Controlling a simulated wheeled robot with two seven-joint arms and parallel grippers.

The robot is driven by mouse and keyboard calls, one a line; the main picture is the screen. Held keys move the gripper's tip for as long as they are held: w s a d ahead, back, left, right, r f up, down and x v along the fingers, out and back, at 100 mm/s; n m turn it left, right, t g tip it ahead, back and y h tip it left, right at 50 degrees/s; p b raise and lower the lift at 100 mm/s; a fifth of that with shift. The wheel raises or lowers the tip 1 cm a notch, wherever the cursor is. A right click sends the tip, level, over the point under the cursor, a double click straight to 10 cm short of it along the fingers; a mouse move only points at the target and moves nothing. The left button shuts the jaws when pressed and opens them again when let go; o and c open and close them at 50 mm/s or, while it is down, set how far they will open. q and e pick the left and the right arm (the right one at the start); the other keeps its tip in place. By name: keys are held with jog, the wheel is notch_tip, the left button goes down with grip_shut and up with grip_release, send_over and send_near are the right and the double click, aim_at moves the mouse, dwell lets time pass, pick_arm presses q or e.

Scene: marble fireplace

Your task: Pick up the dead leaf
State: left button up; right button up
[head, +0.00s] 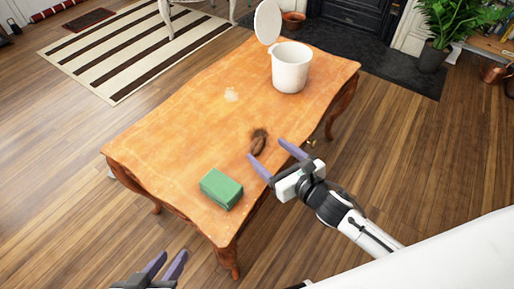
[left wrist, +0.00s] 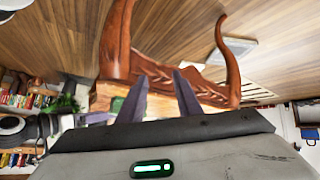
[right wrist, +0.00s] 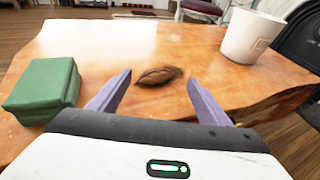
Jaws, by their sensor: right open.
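The dead leaf (head: 259,142) is brown and curled, with a dark fuzzy end. It lies on the orange wooden table (head: 165,140) near the right edge. In the right wrist view the leaf (right wrist: 158,76) shows ahead, between the fingertips and apart from them. My right gripper (head: 268,150) is open and empty at the table's edge, close to the leaf. My left gripper (head: 166,262) is low in front of the table; its fingers stand apart with nothing between them. In the left wrist view these fingers (left wrist: 160,88) point toward the table's side and legs.
A green block (head: 221,188) sits on the table's near corner. A white bucket (head: 291,68) stands at the far end, with a white round lid (head: 268,21) beside it. A pale patch (head: 231,95) marks the tabletop. The table's left part is clear.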

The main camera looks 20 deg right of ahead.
aim_at(260, 144)
jog(key=b+x, duration=0.2)
jog(key=x, duration=0.4)
jog(key=shift+w+f, duration=0.1)
jog(key=shift+w, duration=0.2)
jog(key=shift+c, duration=0.4)
grip_shut()
